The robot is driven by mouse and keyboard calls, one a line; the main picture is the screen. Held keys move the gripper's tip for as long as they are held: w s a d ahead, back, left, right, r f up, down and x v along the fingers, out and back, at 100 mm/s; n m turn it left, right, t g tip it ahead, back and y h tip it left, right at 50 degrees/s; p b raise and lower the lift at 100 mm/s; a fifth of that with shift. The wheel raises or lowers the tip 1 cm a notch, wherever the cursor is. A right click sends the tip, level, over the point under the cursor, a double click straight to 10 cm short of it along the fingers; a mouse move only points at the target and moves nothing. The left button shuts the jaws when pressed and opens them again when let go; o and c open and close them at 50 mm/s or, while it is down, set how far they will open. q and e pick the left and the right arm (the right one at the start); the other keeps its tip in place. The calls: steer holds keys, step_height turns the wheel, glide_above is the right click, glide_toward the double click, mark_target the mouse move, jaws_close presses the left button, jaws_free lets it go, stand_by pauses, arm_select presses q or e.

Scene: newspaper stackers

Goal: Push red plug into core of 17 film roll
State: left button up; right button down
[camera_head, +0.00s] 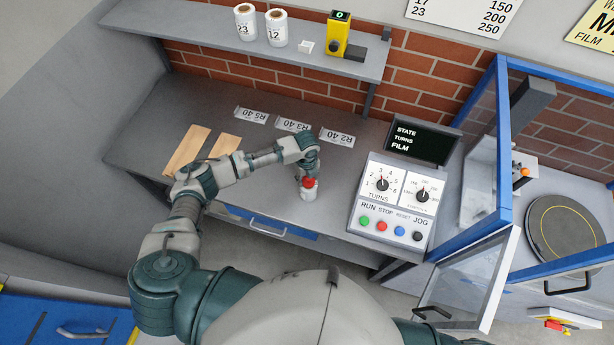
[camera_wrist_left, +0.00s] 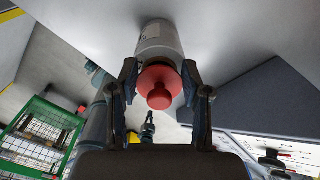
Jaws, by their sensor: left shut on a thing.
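A white film roll (camera_head: 308,193) stands on the grey bench near its front edge; its number is not readable. A red plug (camera_head: 309,182) sits at the roll's top end. My left gripper (camera_head: 309,174) reaches down over it from above. In the left wrist view, its two fingers (camera_wrist_left: 161,90) flank the red plug (camera_wrist_left: 160,84) and are shut on it. The roll (camera_wrist_left: 160,42) lies directly beyond the plug, lined up with it. The plug's flange hides the core, so I cannot tell how deep the plug sits. My right gripper is out of view.
A control panel (camera_head: 394,200) with knobs and buttons stands right of the roll. Labelled cards (camera_head: 293,125) and wooden strips (camera_head: 187,150) lie on the bench. Rolls marked 23 (camera_head: 246,23) and 12 (camera_head: 277,28) stand on the shelf. A blue-framed enclosure (camera_head: 503,150) is at right.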

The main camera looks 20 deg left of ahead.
arm_select(q)
steer(key=shift+f, duration=0.25)
steer(key=o, duration=0.9)
step_height(320, 180, up, 12)
steer(key=shift+w+a+f, duration=0.1)
stand_by(0.6)
